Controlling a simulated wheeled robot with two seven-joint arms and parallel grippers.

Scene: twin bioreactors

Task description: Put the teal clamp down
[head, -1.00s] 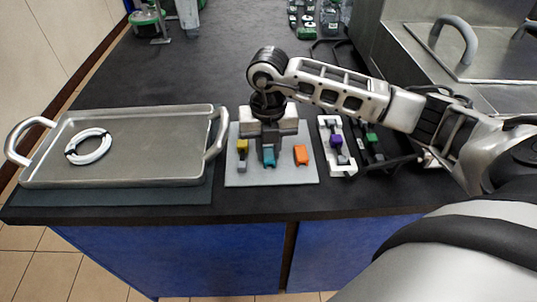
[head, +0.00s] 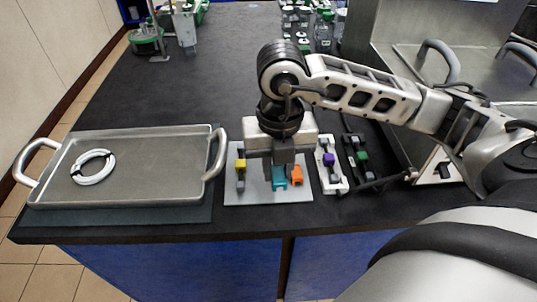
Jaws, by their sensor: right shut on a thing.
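The teal clamp (head: 279,183) is at a light grey mat (head: 250,196), near its middle, just left of an orange clamp (head: 297,175). My right gripper (head: 282,166) points down over the mat and is shut on the teal clamp. Whether the clamp touches the mat cannot be told, as the fingers hide its upper part. A yellow clamp (head: 240,165) stands at the mat's left side. My left gripper is not in view.
A metal tray (head: 130,190) with a white tubing coil (head: 93,167) lies to the left. A white holder with a purple clamp (head: 328,160) and a black one with a green clamp (head: 362,156) stand to the right. Bottles and equipment (head: 183,28) stand at the back.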

